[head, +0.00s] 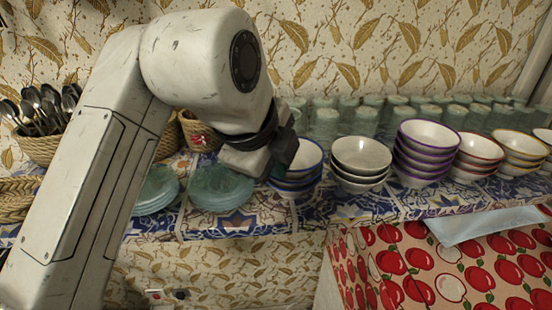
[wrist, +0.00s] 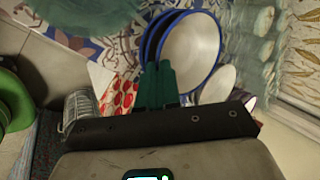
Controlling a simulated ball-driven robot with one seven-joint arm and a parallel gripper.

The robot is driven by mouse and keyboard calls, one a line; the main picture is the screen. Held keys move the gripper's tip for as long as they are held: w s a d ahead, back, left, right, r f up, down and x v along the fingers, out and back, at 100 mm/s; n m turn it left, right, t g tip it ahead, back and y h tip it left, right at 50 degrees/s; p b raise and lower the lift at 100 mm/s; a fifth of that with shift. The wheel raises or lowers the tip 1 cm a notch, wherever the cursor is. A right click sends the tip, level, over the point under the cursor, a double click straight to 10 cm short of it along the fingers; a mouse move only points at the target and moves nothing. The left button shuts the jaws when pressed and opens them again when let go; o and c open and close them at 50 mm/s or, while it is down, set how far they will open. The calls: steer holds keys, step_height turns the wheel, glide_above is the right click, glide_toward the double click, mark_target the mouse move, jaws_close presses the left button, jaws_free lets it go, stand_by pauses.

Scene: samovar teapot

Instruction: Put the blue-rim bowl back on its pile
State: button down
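The blue-rim bowl (head: 311,154) is at the top of the blue-rimmed pile (head: 296,190), partly hidden by my gripper. In the wrist view the bowl (wrist: 192,52) shows its white inside and blue rim, with the lower blue rims (wrist: 147,42) showing to its left. My gripper (wrist: 159,66) has its green fingers close together, with the bowl's rim between the tips. In the head view my gripper (head: 288,150) is at the bowl's left side. I cannot tell whether the bowl touches the one below it.
To the right stand white bowls (head: 361,155), purple-rimmed bowls (head: 428,135) and red-rimmed bowls (head: 480,148). Glasses (head: 360,119) line the back of the shelf. Glass plates (head: 220,186) are stacked to the left. An apple-patterned cloth (head: 400,265) is in front, lower down.

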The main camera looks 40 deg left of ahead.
stand_by(0.3)
steer(key=c, duration=1.3)
jaws_free()
steer(key=shift+o, duration=0.2)
steer(key=b+v, duration=0.1)
steer(key=v, duration=1)
steer(key=shift+b, duration=0.4)
steer(key=shift+w, duration=0.1)
